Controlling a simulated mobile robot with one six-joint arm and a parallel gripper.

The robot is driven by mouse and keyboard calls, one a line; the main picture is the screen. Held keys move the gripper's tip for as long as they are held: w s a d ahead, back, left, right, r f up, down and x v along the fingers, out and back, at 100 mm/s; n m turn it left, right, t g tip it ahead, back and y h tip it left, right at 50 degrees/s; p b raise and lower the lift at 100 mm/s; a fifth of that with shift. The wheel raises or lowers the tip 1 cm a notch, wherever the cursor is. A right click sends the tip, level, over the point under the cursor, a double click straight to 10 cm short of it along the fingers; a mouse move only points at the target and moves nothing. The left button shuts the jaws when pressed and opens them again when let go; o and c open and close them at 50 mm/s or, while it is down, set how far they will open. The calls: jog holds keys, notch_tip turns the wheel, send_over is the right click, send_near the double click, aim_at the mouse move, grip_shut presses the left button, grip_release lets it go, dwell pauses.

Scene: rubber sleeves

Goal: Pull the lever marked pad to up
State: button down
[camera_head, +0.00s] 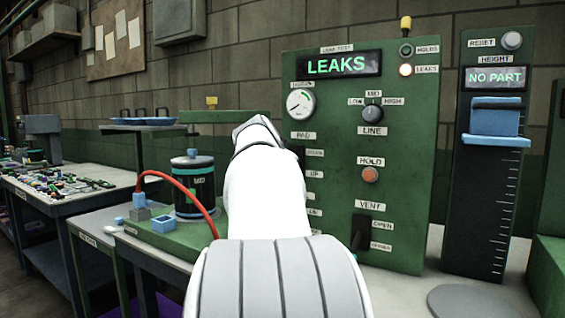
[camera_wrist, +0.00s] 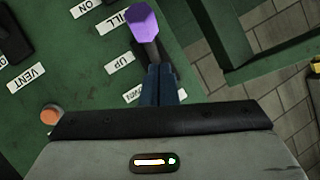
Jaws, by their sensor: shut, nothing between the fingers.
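In the wrist view, a lever with a purple knob (camera_wrist: 146,24) stands out from the green panel (camera_wrist: 80,60). The knob is close to the FILL label (camera_wrist: 135,16), and the UP (camera_wrist: 119,60) and partly covered DOWN (camera_wrist: 143,94) labels are beside the lever. My gripper (camera_wrist: 160,69) is shut and empty, its dark fingertips close to the lever's shaft; whether they touch is unclear. In the head view, the PAD label (camera_head: 303,135) tops a column with an UP label (camera_head: 315,174). My white arm hides the lever and gripper there.
In the head view, the HOLD button (camera_head: 370,174) and black VENT lever (camera_head: 361,232) are right of my arm. A black canister (camera_head: 193,185) and red hose (camera_head: 185,184) are left. The leak display (camera_head: 344,66) reads LEAKS. A height gauge (camera_head: 485,190) stands at right.

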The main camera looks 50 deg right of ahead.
jog(key=v, duration=1.3)
jog(key=shift+s+p, duration=0.3)
jog(key=shift+s, duration=0.05)
jog(key=shift+d, duration=0.2)
jog(key=w+a+f+n+y+p, duration=0.1)
jog(key=a+f+n+y+p, duration=0.4)
jog(key=a, duration=0.4)
jog(key=w+a+f+n+y+p, duration=0.1)
jog(key=a+f+n+y+p, duration=0.1)
jog(key=a+f+n+p, duration=0.45)
jog(key=s+a+f+n+g+y+p, duration=0.2)
jog(key=s+a+f+p, duration=0.2)
jog(key=a, duration=0.4)
jog(key=s+a+f+n+g+y+p, duration=0.2)
jog(key=s+a+f+n+p, duration=0.1)
jog(key=s+a+p, duration=0.2)
jog(key=s+a, duration=0.2)
jog(key=a, duration=0.1)
jog(key=shift+a+f+n+g+y, duration=0.3)
jog(key=shift+f+n+y, duration=0.05)
jog(key=shift+f+y, duration=0.05)
